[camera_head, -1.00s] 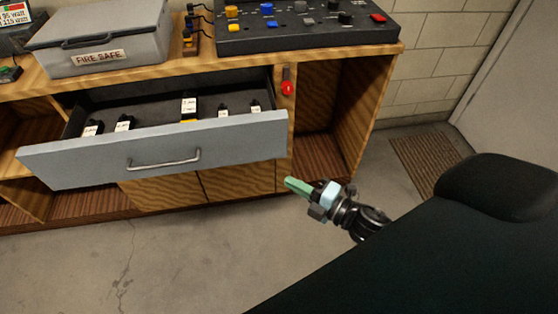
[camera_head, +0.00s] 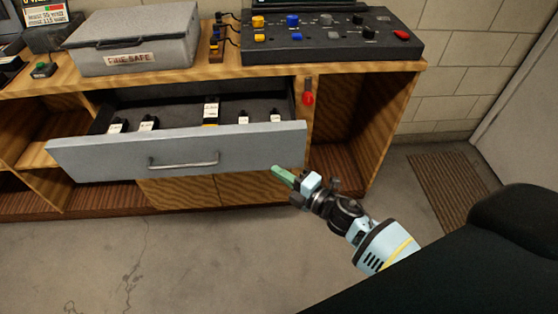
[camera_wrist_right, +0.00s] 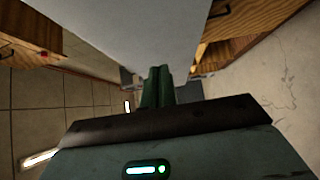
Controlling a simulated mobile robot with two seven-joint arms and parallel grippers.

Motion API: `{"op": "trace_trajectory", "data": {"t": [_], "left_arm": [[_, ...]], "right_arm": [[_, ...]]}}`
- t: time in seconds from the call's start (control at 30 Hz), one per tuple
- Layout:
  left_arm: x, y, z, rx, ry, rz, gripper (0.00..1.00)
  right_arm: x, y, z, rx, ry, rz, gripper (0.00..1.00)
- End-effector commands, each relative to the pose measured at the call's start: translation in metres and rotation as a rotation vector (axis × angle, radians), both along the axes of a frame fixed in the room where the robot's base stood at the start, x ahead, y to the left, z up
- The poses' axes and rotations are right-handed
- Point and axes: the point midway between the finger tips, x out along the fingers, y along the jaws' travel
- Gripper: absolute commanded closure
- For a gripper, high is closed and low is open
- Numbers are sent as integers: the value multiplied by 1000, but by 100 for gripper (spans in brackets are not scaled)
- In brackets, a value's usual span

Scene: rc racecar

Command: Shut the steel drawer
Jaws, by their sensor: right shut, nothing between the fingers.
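The steel drawer (camera_head: 120,158) has a grey front with a bar handle (camera_head: 184,164). It stands pulled out of the wooden workbench in the head view, and its dark inside shows. Several small labelled items lie in it. My right gripper (camera_head: 282,175), with green fingers, is shut and empty. It is just below the drawer front's lower right corner in the head view; I cannot tell whether it touches. In the right wrist view the shut fingers (camera_wrist_right: 157,86) point along the pale drawer front (camera_wrist_right: 140,35), which fills the upper middle. My left gripper is not in view.
The wooden bench top (camera_head: 190,83) carries a grey fire safe box (camera_head: 133,38) and a black control panel (camera_head: 330,40). A red tag (camera_head: 308,98) hangs right of the drawer. The concrete floor (camera_head: 200,260) in front is clear. A brown mat (camera_head: 450,185) lies at the right.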

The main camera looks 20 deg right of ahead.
Motion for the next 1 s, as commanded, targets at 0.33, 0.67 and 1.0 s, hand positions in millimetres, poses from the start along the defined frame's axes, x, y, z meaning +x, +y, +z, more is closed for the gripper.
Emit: {"op": "trace_trajectory", "data": {"t": [0.33,0.67,1.0], "left_arm": [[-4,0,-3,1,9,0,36],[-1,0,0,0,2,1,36],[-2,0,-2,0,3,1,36]], "right_arm": [[38,-9,-1,0,1,-1,100],[41,-11,0,0,0,0,100],[47,-13,-1,0,1,-1,100]]}}
